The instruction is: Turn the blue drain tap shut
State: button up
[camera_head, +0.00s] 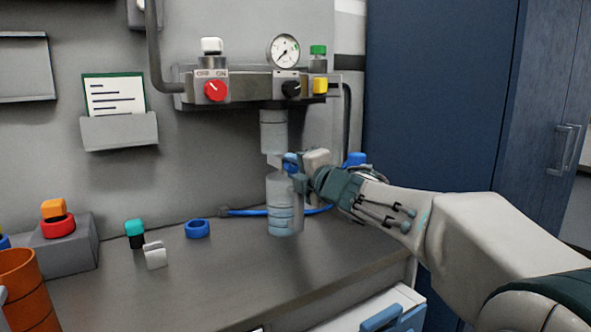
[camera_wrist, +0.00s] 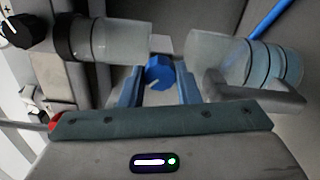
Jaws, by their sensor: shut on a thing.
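The blue drain tap (camera_wrist: 158,73) is a small round knob with a pale mark on its face, between the clear upper bowl and the clear lower cup. In the wrist view my gripper (camera_wrist: 159,82) has a blue finger on each side of it and is shut on it. In the head view my gripper (camera_head: 297,168) reaches in from the right, and only a bit of the tap (camera_head: 290,159) shows. The upper bowl (camera_head: 273,130) hangs under the valve block.
The valve block (camera_head: 262,86) above carries a gauge (camera_head: 283,51), a red knob (camera_head: 215,91), a black knob (camera_head: 291,88) and a yellow button (camera_head: 320,85). A blue hose (camera_head: 250,212) lies behind the cup. A blue ring (camera_head: 197,228) and a grey clip (camera_head: 155,254) lie on the bench left.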

jog(key=o, duration=1)
jog(key=shift+c, duration=0.2)
